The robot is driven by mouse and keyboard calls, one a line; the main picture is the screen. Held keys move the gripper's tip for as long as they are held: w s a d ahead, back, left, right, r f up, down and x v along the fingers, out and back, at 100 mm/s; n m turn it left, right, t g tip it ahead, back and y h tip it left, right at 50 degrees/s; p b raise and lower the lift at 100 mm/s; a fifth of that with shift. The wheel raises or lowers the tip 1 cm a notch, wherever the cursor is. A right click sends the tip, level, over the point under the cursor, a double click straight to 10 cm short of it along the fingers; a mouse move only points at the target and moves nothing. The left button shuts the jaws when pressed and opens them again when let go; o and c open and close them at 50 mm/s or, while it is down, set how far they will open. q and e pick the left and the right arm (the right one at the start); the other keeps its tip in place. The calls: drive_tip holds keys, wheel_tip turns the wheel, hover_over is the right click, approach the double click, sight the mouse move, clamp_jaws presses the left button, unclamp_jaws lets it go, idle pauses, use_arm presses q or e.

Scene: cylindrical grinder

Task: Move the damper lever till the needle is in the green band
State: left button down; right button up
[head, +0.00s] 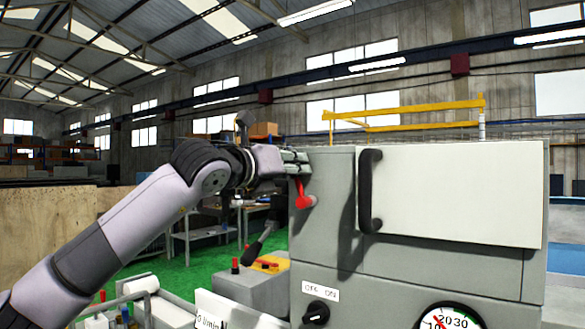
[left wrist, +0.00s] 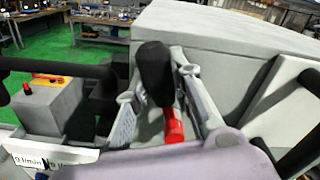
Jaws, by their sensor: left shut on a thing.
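The damper lever has a red arm (head: 304,197) hanging at the left side of the grey machine cabinet in the head view. In the left wrist view its black grip (left wrist: 154,70) and red shank (left wrist: 174,127) lie between my fingers. My left gripper (head: 296,161) is shut on the lever near the cabinet's upper left edge; its fingers (left wrist: 160,98) flank the lever in the wrist view. The dial gauge (head: 450,319) is cut off by the bottom of the head view. I cannot tell where its needle points or see its green band clearly. My right gripper is out of view.
The grey cabinet (head: 325,245) has a pale door with a black handle (head: 369,190) right of my gripper. Below is an OFF/ON knob (head: 316,313). A control box with a yellow panel (head: 268,264) and a dark handle (head: 261,241) are at the left.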

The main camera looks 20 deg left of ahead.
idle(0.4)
use_arm(q)
drive_tip(key=shift+s+d+m+b, duration=0.15)
drive_tip(key=shift+d+m+b, duration=0.2)
drive_tip(key=shift+m+b, duration=0.4)
drive_tip(key=shift+s+d+r+m+b, duration=0.2)
drive_tip(key=shift+d+m+b, duration=0.25)
drive_tip(key=shift+m+b, duration=0.2)
drive_tip(key=c, duration=1.4)
unclamp_jaws()
drive_tip(key=v, duration=1.2)
